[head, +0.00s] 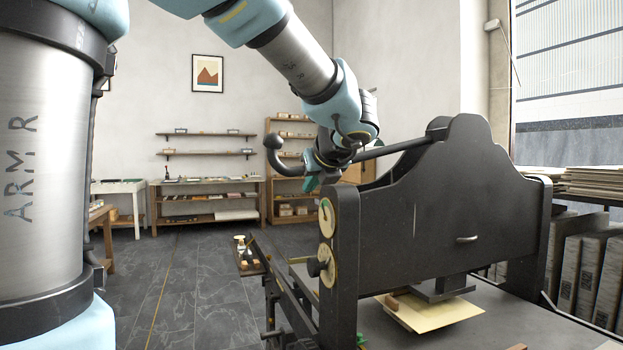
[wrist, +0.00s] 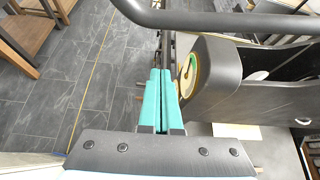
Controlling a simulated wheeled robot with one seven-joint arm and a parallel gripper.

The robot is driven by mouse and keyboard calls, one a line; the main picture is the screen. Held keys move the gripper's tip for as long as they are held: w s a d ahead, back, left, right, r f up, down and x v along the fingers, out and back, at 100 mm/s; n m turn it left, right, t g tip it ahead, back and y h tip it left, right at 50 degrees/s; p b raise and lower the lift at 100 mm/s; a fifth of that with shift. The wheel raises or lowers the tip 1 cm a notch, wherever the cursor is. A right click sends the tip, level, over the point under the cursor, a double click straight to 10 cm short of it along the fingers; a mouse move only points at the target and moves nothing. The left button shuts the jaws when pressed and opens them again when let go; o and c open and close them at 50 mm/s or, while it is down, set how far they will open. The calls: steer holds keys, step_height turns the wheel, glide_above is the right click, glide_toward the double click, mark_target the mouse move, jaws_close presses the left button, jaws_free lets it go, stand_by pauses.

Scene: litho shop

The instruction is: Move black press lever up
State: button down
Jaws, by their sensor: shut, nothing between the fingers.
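The black press lever (head: 400,146) is a dark rod. In the head view it runs left from the top of the black press (head: 425,215), passes behind my gripper, and ends in a round knob at the left. It slopes slightly down from the press toward my gripper. In the wrist view the lever (wrist: 225,21) crosses the top of the picture, just past the fingertips. My gripper (head: 311,184) is at the lever's outer part, left of the press. Its teal fingers (wrist: 160,72) are together and empty. I cannot tell whether they touch the lever.
Two round dials sit on the press's near post. A paper sheet (head: 430,311) lies on the press bed. A small tray (head: 250,262) with small items sticks out at the left. Shelves and a workbench (head: 205,203) stand at the back.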

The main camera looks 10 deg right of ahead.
steer(key=w+p, duration=0.3)
steer(key=w, duration=0.3)
steer(key=shift+a+r, duration=0.3)
steer(key=shift+a, duration=0.15)
steer(key=shift+r, duration=0.1)
